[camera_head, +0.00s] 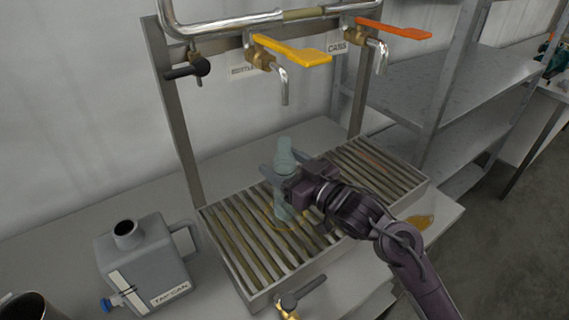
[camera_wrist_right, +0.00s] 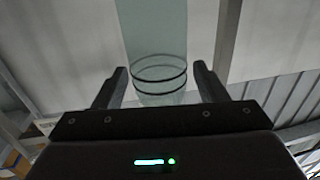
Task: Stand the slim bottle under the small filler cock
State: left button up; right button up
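The slim bottle (camera_head: 284,160), pale green and see-through, is upright over the slatted drip tray (camera_head: 258,301), in the picture below the spout of the yellow-handled cock (camera_head: 284,88). Its base seems to rest on the slats near a faint yellowish ring. My right gripper (camera_head: 285,173) reaches in from the right with its fingers around the bottle. In the right wrist view the bottle (camera_wrist_right: 157,45) stands between the fingers (camera_wrist_right: 160,84), with a visible gap on each side. Which cock is the small filler cock is unclear, as the labels are blurred. My left gripper is out of view.
An orange-handled cock (camera_head: 379,50) is to the right and a black-handled valve (camera_head: 190,69) to the left. A grey can (camera_head: 146,262) stands left of the tray. Another valve (camera_head: 298,295) is at the tray's front. Metal shelving (camera_head: 450,90) stands at right.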

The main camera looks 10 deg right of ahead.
jog(key=shift+s+d+r, duration=0.1)
jog(key=b+v, duration=0.2)
jog(key=v, duration=0.9)
jog(key=shift+s+d, duration=0.25)
jog(key=shift+s, duration=0.1)
